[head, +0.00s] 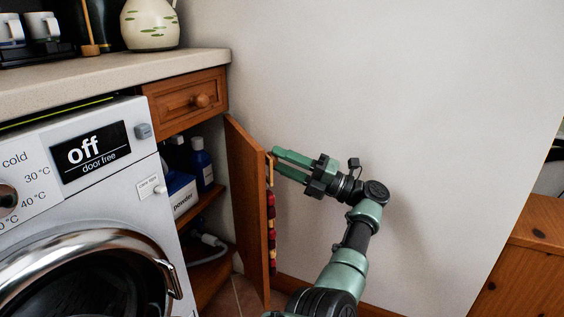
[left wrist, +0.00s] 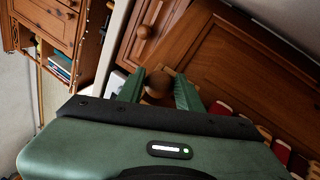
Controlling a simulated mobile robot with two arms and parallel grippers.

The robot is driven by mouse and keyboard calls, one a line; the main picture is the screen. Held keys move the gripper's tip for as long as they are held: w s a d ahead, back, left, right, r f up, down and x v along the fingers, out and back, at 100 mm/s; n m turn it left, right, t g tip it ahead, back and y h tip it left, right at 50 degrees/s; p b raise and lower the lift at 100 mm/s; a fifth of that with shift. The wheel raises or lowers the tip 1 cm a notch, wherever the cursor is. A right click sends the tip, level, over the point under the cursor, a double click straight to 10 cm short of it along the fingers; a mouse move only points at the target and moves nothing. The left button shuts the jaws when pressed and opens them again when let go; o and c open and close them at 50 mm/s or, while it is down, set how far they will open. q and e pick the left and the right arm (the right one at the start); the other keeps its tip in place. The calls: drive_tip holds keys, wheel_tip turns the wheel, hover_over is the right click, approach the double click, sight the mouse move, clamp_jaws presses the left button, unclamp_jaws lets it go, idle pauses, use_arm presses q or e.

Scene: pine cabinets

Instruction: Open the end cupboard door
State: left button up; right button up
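The end cupboard door (head: 246,205) is a wooden door below the drawer. It stands well open, swung out from the cupboard, and shows nearly edge-on in the head view. My left gripper (head: 277,161) is at the upper part of its outer face. In the left wrist view the round wooden door knob (left wrist: 158,86) sits between the two green fingers and fills the gap between them. The gripper looks shut on it. In the head view the knob is mostly hidden by the fingers. My right gripper is not in view.
Inside the cupboard are a blue bottle (head: 202,165), a powder box (head: 181,194) and a white hose (head: 209,241). A washing machine (head: 95,200) stands to the left. A red string of items (head: 271,225) hangs beside the door. A bare wall (head: 400,90) is at the right.

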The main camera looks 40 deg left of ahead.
use_arm(q)
drive_tip(key=o, duration=0.4)
drive_tip(key=shift+v, duration=3.95)
